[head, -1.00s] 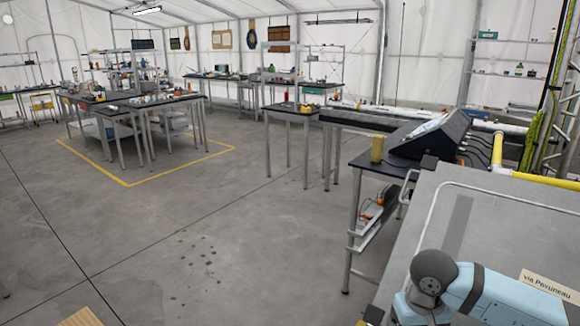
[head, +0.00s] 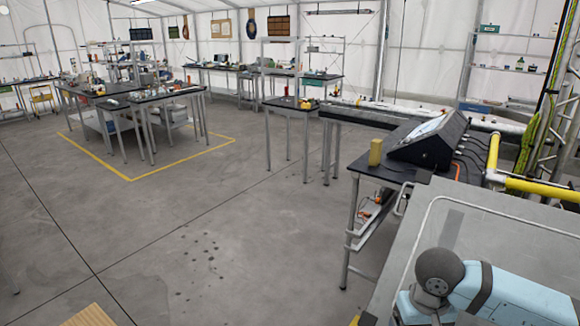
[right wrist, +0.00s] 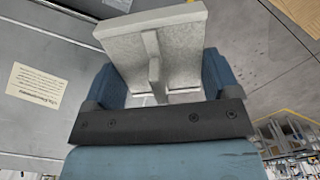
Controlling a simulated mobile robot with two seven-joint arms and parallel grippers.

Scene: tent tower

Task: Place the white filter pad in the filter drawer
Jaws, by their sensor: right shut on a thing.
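In the right wrist view, my right gripper (right wrist: 160,82) is shut on a pale off-white slab with a raised rib, which looks like the white filter pad (right wrist: 185,35). The blue fingers stand on either side of its rib, and the slab's broad face extends beyond them. Part of the slab is hidden behind the dark gripper bar. In the head view, my blue right arm is at the bottom right, but its gripper is out of the picture. My left gripper is not in view. I cannot make out the filter drawer in either view.
A grey cabinet-like surface (head: 500,238) lies at the right, close to my arm. Beyond it is a dark bench with a sloped console (head: 430,140) and a yellow block (head: 375,152). Yellow pipes (head: 540,188) run at the right edge. Open grey floor (head: 200,230) lies ahead and left.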

